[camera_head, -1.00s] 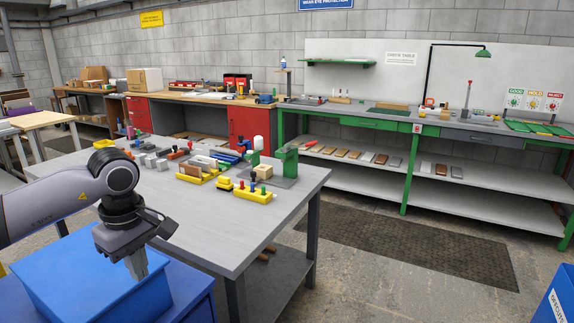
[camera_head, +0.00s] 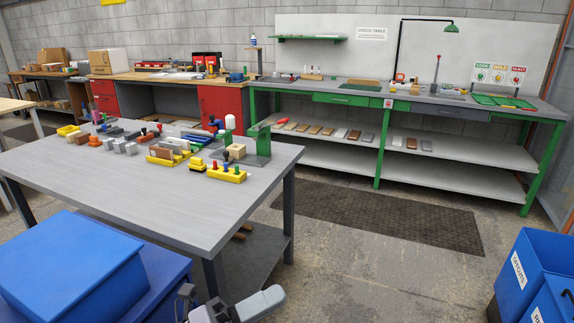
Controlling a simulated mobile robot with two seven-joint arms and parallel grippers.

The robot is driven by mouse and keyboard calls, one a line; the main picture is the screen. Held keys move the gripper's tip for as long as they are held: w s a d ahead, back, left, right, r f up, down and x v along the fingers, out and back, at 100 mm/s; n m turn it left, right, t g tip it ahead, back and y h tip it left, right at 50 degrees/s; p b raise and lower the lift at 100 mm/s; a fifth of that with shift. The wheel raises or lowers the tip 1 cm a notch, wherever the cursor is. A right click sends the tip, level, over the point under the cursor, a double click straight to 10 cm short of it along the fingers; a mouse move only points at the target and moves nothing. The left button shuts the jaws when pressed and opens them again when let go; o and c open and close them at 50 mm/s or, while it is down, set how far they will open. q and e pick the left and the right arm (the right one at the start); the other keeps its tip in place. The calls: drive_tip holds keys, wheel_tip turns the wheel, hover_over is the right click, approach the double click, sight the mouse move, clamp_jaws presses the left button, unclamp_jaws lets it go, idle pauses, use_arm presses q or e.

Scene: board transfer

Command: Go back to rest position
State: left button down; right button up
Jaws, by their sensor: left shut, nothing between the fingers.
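My left gripper (camera_head: 225,307) shows at the bottom edge of the head view, low and in front of the grey table, partly cut off by the frame. Its fingers are shut with nothing held, and it appears clear of the table and the blue box. My right gripper is not in view.
A grey table (camera_head: 110,190) holds small parts, yellow holders and a green fixture (camera_head: 257,146). A blue box (camera_head: 70,265) stands at the lower left. Blue bins (camera_head: 535,270) stand at the right. A green-legged bench (camera_head: 455,185) lies beyond a dark mat (camera_head: 380,218); floor between is clear.

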use_arm(q)
drive_tip(key=a+f+n+t+y, duration=0.7)
drive_tip(key=a+f+n+y, duration=0.3)
drive_tip(key=n, duration=1)
drive_tip(key=s+a+f+n+g+y, duration=0.2)
drive_tip(key=s+a+f+n+y, duration=0.1)
drive_tip(key=s+f+n, duration=0.3)
drive_tip(key=s+a+f+n+g+y, duration=0.3)
drive_tip(key=s+a+f+n+y, duration=0.1)
drive_tip(key=f, duration=0.6)
drive_tip(key=s+n, duration=0.1)
drive_tip(key=s, duration=0.1)
drive_tip(key=shift+s+a+f+n, duration=0.15)
drive_tip(key=shift+s+f+n, duration=0.1)
drive_tip(key=shift+s+n, duration=0.15)
